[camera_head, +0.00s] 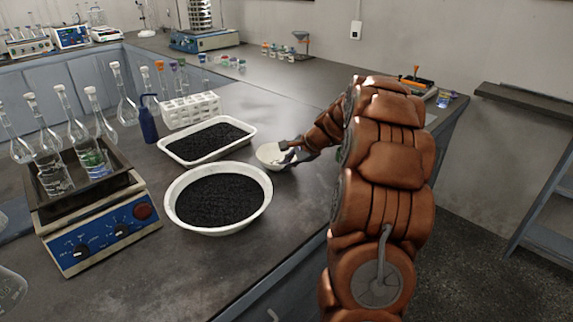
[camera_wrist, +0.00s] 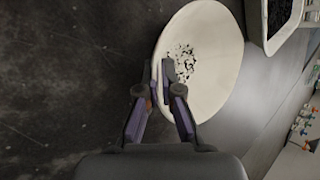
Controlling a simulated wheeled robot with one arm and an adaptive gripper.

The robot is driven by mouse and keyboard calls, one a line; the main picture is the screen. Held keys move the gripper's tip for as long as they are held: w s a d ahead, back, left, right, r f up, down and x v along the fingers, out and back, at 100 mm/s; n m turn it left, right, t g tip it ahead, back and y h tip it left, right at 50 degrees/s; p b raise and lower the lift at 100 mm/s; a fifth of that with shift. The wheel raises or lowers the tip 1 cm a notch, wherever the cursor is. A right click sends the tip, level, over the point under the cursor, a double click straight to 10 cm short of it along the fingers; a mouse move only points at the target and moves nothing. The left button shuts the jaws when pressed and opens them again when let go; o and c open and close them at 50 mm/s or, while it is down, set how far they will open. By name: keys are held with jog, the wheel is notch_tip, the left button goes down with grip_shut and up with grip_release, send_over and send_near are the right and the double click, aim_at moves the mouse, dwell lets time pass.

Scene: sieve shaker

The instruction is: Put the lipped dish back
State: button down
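The lipped dish is a small white bowl (camera_head: 268,157) beside the two larger black-filled vessels in the head view. It fills the upper middle of the wrist view (camera_wrist: 215,50), with a small scatter of dark grains inside. My gripper (camera_head: 288,157) is at its right side. In the wrist view my gripper's fingers (camera_wrist: 159,74) straddle the dish's near-left wall, one outside and one inside, close together on the rim. I cannot tell whether the dish touches the bench.
A round white basin (camera_head: 175,208) and a rectangular white tray (camera_head: 168,151), both with black grains, stand left of the dish. A test-tube rack (camera_head: 190,109), a blue bottle (camera_head: 147,125) and a blue-fronted shaker (camera_head: 100,235) are further left.

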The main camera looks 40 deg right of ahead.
jog(key=c, duration=1.3)
grip_release()
jog(key=v, duration=1.2)
jog(key=shift+r, duration=0.15)
